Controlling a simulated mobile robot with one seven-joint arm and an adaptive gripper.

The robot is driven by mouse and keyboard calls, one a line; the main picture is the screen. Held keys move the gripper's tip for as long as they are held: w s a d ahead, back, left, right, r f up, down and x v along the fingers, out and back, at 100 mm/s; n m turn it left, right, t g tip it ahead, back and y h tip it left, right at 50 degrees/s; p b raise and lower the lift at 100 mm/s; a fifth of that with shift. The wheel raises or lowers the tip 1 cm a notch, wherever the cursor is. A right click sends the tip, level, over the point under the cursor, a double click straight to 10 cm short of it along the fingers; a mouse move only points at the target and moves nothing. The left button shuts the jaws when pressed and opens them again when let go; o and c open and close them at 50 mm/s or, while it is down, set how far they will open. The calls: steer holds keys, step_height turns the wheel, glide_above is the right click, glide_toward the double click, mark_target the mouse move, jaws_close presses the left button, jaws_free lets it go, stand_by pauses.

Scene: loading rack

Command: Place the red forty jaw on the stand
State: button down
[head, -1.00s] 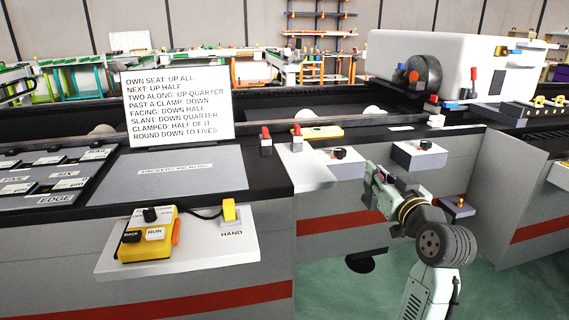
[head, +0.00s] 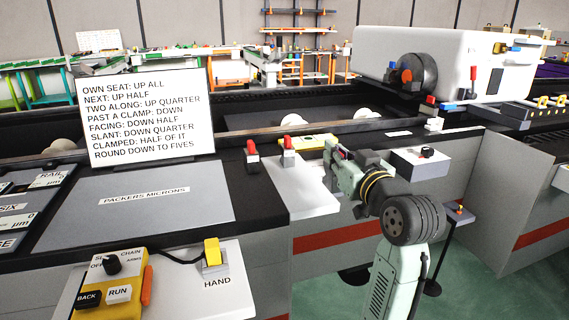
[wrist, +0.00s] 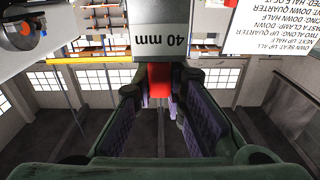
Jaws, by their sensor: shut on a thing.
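In the wrist view, the forty jaw, a grey block marked "40 mm" (wrist: 160,42) with a red part (wrist: 159,80), is held between my gripper's (wrist: 160,92) two fingers, which are shut on its red part. In the head view my gripper (head: 335,170) is over the right edge of the white ledge; the held jaw cannot be made out there. Two red-topped grey pieces stand to its left, one on the dark counter (head: 252,158) and one on the ledge (head: 289,152). I cannot tell which thing is the stand; a small grey stand (head: 459,214) with a post is at right.
A white sign (head: 147,118) stands on the counter behind a grey panel (head: 130,200). A yellow pendant (head: 113,285) lies on the front shelf. A grey box with a black knob (head: 420,162) is right of my gripper. A white machine (head: 445,65) stands behind.

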steer(key=shift+w+a+f+p, duration=0.45)
steer(key=shift+a+f, duration=0.3)
steer(key=shift+a, duration=0.95)
steer(key=shift+w+a+f+p, duration=0.25)
steer(key=shift+w+a+f, duration=0.4)
steer(key=shift+a, duration=1)
steer(key=shift+w+a+f+p, duration=0.4)
steer(key=shift+a+f, duration=0.4)
steer(key=shift+a, duration=0.9)
steer(key=shift+f, duration=0.1)
steer(key=shift+f, duration=0.15)
steer(key=c, duration=1.6)
jaws_free()
steer(key=shift+c, duration=0.2)
steer(key=shift+r, duration=0.3)
steer(key=b+v, duration=0.2)
steer(key=v, duration=1)
